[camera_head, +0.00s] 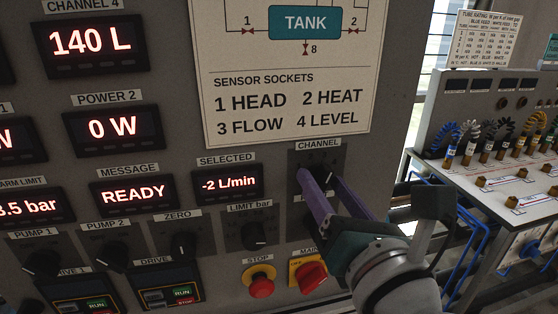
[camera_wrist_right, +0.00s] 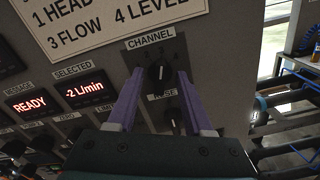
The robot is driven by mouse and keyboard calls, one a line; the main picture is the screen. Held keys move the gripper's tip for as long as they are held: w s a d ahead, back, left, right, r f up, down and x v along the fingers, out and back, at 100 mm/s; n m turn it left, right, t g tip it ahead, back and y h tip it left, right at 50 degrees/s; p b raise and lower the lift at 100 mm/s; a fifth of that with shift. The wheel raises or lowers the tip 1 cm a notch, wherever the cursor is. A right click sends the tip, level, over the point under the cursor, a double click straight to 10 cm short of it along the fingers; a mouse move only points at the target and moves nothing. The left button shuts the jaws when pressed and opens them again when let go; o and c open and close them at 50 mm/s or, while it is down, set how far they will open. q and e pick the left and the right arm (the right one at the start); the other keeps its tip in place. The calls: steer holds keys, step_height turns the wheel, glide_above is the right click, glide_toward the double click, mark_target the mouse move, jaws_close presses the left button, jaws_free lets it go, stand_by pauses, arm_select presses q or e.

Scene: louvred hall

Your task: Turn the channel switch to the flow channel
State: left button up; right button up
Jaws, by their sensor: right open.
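The channel switch (camera_wrist_right: 160,74) is a dark knob on a dark plate under the CHANNEL label, with a light pointer mark that looks roughly upward; the number it marks is too small to tell. My right gripper (camera_wrist_right: 158,80) is open, its purple fingers on either side of the knob; contact cannot be told. In the head view my right gripper (camera_head: 315,178) reaches the panel and hides most of the knob. The SELECTED display (camera_head: 228,185) reads -2 L/min. The sign (camera_head: 290,110) lists 3 FLOW. My left gripper is not in view.
Another knob (camera_wrist_right: 172,126) sits just below, between the fingers. The limit knob (camera_head: 256,235), red stop button (camera_head: 261,284) and red main switch (camera_head: 310,275) are close below. A bench (camera_head: 500,175) with coloured cables stands at right.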

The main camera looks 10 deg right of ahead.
steer(key=s, duration=0.6)
steer(key=shift+s, duration=0.35)
steer(key=shift+s+d, duration=0.1)
